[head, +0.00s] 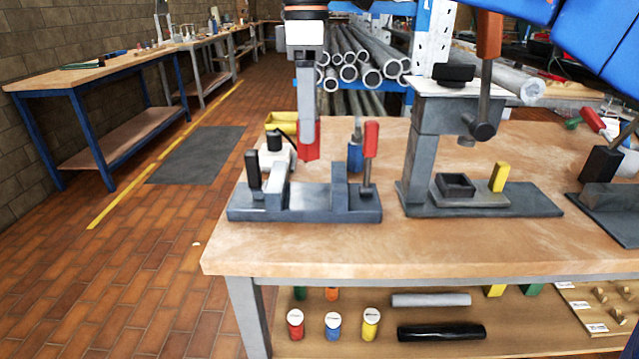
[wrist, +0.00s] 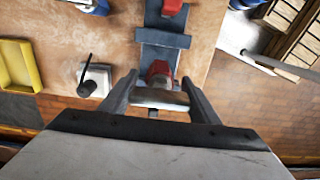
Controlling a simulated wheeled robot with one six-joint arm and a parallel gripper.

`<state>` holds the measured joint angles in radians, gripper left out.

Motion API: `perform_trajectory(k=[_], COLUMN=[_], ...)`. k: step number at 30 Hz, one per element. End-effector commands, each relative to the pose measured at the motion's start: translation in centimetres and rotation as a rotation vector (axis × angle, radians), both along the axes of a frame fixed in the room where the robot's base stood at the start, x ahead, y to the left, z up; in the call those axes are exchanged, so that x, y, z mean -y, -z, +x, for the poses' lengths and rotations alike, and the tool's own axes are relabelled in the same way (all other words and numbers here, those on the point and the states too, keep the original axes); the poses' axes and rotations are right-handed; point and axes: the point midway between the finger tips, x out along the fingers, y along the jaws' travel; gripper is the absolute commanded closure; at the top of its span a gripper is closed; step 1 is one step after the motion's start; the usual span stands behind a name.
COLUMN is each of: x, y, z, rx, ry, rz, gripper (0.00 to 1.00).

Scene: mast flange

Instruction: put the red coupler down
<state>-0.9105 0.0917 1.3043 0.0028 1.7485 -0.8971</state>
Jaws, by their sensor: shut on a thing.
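The red coupler (head: 308,154) is between the fingers of my gripper (head: 309,146), which hangs down at the centre-left of the head view. In the wrist view the red coupler (wrist: 159,72) shows between the fingertips of my gripper (wrist: 160,97), with a pale grey band across its near side. The gripper is shut on it. The coupler appears held above the grey vise-like fixture (head: 305,206), over the gap between its upright blocks. In the wrist view the fixture (wrist: 163,38) lies beyond and below the coupler.
A red-handled lever (head: 371,140) stands at the fixture's right. A white block with a black knob (head: 275,150) and a yellow bin (head: 282,122) are behind it. A grey press (head: 425,150) stands to the right. The bench top's front left (head: 232,250) is clear.

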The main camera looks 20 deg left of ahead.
Motion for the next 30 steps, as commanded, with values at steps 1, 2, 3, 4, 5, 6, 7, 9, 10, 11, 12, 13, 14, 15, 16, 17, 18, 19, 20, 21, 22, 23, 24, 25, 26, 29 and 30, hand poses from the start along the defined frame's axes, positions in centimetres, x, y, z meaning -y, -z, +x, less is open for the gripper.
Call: perform_trajectory(k=[1, 2, 3, 4, 5, 6, 7, 9, 10, 11, 12, 13, 14, 15, 16, 17, 18, 19, 20, 21, 22, 23, 24, 25, 26, 29, 30], x=[0.1, 0.1, 0.1, 0.1, 0.1, 0.1, 0.1, 0.1, 0.1, 0.1, 0.1, 0.1, 0.1, 0.1, 0.1, 0.1, 0.1, 0.1, 0.1, 0.1, 0.1, 0.1, 0.1, 0.1, 0.1, 0.1, 0.1], y=[0.9, 1.4, 2.0, 2.4, 2.8, 3.2, 3.5, 3.9, 4.0, 4.2, 4.4, 4.6, 4.9, 5.4, 5.7, 6.2, 6.8, 7.2, 7.5, 7.9, 8.1, 8.2, 8.2, 8.2, 8.2, 8.2, 8.2], z=[-0.1, -0.1, -0.1, -0.1, -0.1, -0.1, -0.1, 0.0, 0.0, 0.0, 0.0, 0.0, 0.0, 0.0, 0.0, -0.1, -0.1, 0.0, 0.0, 0.0, 0.0, 0.0, 0.0, 0.0, 0.0, 0.0, 0.0], rx=[-0.001, -0.002, -0.002, -0.001, -0.001, 0.000, -0.001, 0.000, 0.001, 0.001, 0.000, 0.000, -0.001, -0.001, -0.001, -0.001, -0.001, -0.001, -0.001, -0.001, -0.001, 0.000, 0.001, 0.001, 0.001, 0.001, 0.001], ry=[0.000, 0.000, 0.000, 0.000, 0.000, 0.000, 0.000, 0.000, 0.000, 0.000, 0.000, 0.000, 0.000, 0.000, 0.000, 0.000, 0.000, 0.000, 0.000, 0.000, 0.000, 0.000, 0.000, 0.000, 0.000, 0.000, 0.000], rz=[-0.002, -0.001, -0.001, -0.001, -0.001, 0.000, -0.001, 0.000, 0.000, 0.000, 0.000, 0.000, -0.001, -0.001, -0.001, -0.001, -0.002, -0.001, -0.001, -0.001, -0.001, 0.000, 0.001, 0.001, 0.001, 0.001, 0.001], gripper=[0.79, 0.79, 0.79, 0.79, 0.79, 0.79, 0.79, 0.79, 0.79, 0.79, 0.79, 0.79, 0.79, 0.79, 0.79, 0.79, 0.79, 0.79, 0.79, 0.79, 0.79, 0.79, 0.79, 0.79, 0.79, 0.79, 0.79])
